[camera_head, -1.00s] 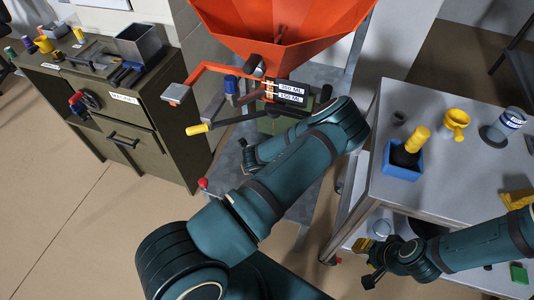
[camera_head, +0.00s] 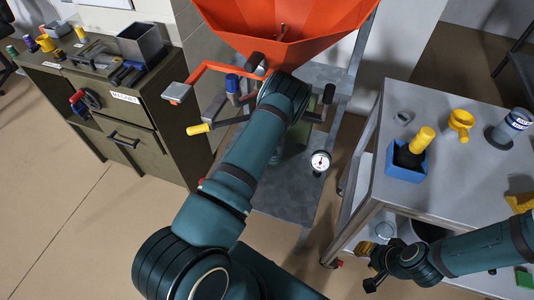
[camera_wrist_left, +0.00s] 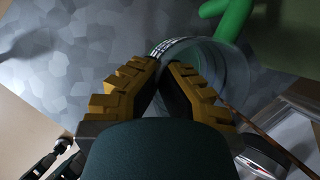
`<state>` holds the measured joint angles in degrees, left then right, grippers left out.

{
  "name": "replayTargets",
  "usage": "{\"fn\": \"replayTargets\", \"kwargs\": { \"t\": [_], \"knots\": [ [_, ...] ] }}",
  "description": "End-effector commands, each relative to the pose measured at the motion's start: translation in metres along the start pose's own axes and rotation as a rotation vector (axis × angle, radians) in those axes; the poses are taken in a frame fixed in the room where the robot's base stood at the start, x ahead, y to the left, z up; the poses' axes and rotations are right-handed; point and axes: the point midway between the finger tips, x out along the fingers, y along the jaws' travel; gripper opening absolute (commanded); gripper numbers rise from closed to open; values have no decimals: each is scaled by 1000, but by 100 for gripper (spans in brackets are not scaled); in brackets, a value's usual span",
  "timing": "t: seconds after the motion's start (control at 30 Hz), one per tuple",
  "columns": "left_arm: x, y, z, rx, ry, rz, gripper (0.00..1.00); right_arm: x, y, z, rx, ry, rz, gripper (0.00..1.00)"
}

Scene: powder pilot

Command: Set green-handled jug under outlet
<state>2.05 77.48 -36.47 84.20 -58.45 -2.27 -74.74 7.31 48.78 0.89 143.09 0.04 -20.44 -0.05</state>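The clear jug (camera_wrist_left: 235,68) shows in the left wrist view, with scale marks near its rim and a bright green handle (camera_wrist_left: 237,22) beyond it. My left gripper's yellow fingers (camera_wrist_left: 165,66) come close together at the jug's near left side. I cannot tell whether they grip its wall. In the head view my left arm hides that gripper, most of the jug and the outlet below the orange hopper (camera_head: 285,45). My right gripper (camera_head: 371,277) hangs low beside the cart; its finger opening is unclear.
A dial gauge (camera_head: 320,161) is right of my left arm, over the grey metal stand (camera_head: 290,205). A yellow-handled lever (camera_head: 198,129) sticks out left of the hopper. The cart (camera_head: 450,150) on the right holds a blue box (camera_head: 405,165) and a yellow funnel (camera_head: 461,121).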

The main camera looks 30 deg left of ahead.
Motion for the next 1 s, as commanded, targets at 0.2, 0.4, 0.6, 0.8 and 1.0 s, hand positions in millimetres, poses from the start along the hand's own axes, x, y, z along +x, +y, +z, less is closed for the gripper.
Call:
{"fn": "replayTargets", "kwargs": {
  "t": [0.2,0.4,0.6,0.8,1.0],
  "knots": [
    [25,3,-11,2,1,2,0,9,3,-1,-1,4,0,34],
    [37,0,-12,-1,-1,-1,0,14,5,-2,-1,7,0,34],
    [36,0,-12,0,0,0,24,12,5,-2,-1,7,0,34],
    [36,0,-12,0,0,0,34,12,5,-1,-1,7,0,34],
    [32,-1,-12,1,1,0,34,11,4,-1,-1,6,0,34]
  ]
}}
